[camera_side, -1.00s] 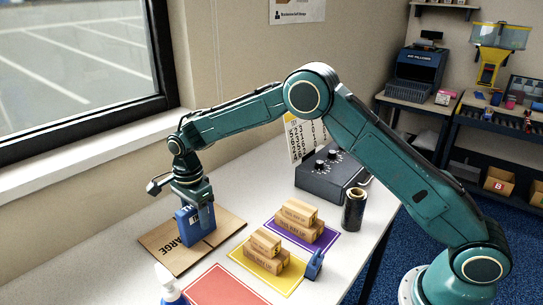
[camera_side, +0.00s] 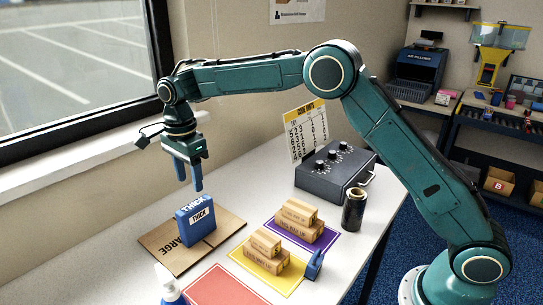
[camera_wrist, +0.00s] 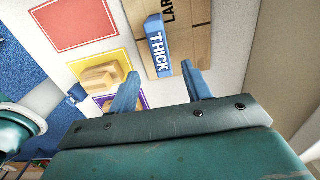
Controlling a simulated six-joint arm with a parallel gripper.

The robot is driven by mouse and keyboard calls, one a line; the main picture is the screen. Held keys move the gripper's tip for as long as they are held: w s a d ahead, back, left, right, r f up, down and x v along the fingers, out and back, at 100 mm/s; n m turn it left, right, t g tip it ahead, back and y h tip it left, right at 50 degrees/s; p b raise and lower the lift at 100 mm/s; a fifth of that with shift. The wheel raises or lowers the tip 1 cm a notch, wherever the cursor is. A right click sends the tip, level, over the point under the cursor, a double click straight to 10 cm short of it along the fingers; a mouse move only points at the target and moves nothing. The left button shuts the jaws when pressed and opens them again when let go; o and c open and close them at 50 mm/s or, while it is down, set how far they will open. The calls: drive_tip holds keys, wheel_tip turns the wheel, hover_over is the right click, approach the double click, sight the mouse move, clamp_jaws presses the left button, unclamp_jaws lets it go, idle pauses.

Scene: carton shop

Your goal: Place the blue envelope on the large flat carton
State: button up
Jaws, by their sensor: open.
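The blue envelope (camera_side: 196,220), a thick block labelled THICK, stands upright on the large flat carton (camera_side: 168,252). The carton is a brown sheet marked LARGE lying on the table. In the wrist view the envelope (camera_wrist: 157,47) sits on the carton (camera_wrist: 196,48), beyond the fingers. My gripper (camera_side: 188,188) is above and slightly left of the envelope, pointing down, apart from it. Its blue fingers are spread and empty, as the wrist view also shows (camera_wrist: 160,84).
Small cartons are stacked on a yellow mat (camera_side: 286,285) and a purple mat (camera_side: 298,255). A red mat (camera_side: 222,287), a spray bottle (camera_side: 167,284), a blue tape dispenser (camera_side: 314,265), a black roll (camera_side: 354,209) and a dark control box (camera_side: 330,176) also stand on the table.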

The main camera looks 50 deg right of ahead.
drive_tip(key=shift+r, duration=0.25)
drive_tip(key=shift+r, duration=0.1)
idle(0.4)
drive_tip(key=shift+s+d+r, duration=0.15)
drive_tip(key=shift+r, duration=0.1)
drive_tip(key=s+d+r+n+t, duration=0.1)
drive_tip(key=s+d+r+n, duration=0.3)
drive_tip(key=s+r, duration=0.3)
drive_tip(key=s+d+r+n+t, duration=0.2)
drive_tip(key=s+d+r+n, duration=0.3)
drive_tip(key=s, duration=0.4)
drive_tip(key=s+d+f+n+t, duration=0.1)
drive_tip(key=s+n, duration=0.3)
drive_tip(key=s, duration=0.7)
drive_tip(key=s+d+f+n+t, duration=0.1)
drive_tip(key=s+n, duration=0.4)
drive_tip(key=s, duration=0.6)
drive_tip(key=d+f, duration=0.1)
drive_tip(key=d, duration=0.1)
drive_tip(key=shift+d+t, duration=0.3)
drive_tip(key=shift+d, duration=0.05)
